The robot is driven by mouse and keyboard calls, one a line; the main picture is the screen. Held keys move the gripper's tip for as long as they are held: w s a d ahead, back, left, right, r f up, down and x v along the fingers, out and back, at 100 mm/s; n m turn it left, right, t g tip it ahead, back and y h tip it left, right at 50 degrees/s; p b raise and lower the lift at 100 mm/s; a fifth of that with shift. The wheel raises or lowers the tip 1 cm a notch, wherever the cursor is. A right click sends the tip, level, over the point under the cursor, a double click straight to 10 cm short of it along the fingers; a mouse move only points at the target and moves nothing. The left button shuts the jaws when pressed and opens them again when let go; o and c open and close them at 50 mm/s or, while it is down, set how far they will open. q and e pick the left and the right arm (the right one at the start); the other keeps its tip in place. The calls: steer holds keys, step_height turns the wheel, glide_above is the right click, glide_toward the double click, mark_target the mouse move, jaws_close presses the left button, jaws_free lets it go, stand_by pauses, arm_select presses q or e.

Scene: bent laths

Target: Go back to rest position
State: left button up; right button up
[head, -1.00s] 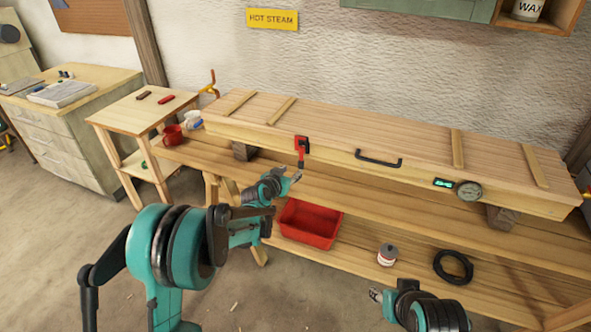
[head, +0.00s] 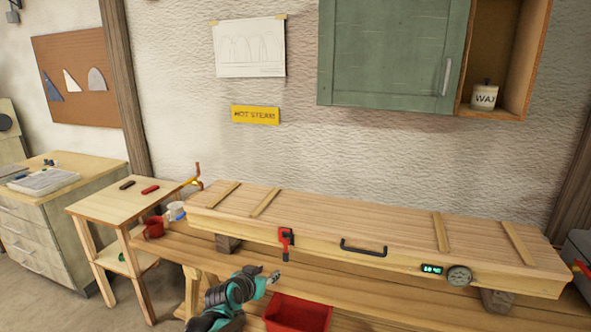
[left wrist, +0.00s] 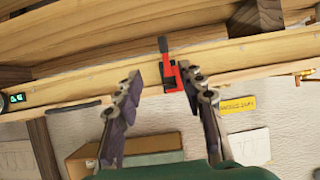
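My left gripper (head: 272,277) is in front of the long wooden box (head: 350,222), below and slightly left of a red latch (head: 286,240). In the left wrist view, my left gripper (left wrist: 163,88) has its two fingers spread apart, with nothing held between them. That view appears upside down. The red latch (left wrist: 172,76) shows beyond the fingers, nearer the right one, and looks apart from them. The box's lid looks closed. My right gripper is in neither view now.
The box rests on blocks on a wooden bench (head: 350,296). A red bin (head: 298,314) is below my left gripper. A small table (head: 112,204) with a red mug (head: 154,227) beside it stands left. A green cabinet (head: 392,55) hangs above. The box has a black handle (head: 363,249) and a gauge (head: 459,276).

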arm_select(q)
steer(key=s+a+r+n+g+y, duration=0.1)
steer(key=s+a+r+g, duration=0.15)
steer(key=s, duration=1.45)
steer(key=s+a+f+n+g+y, duration=0.1)
steer(key=s+a+f, duration=0.1)
steer(key=s, duration=0.7)
steer(key=s+a+f+n+g+y, duration=0.1)
steer(key=s+a+f, duration=0.1)
steer(key=s, duration=0.7)
steer(key=shift+a+y, duration=0.3)
steer(key=shift+a, duration=0.6)
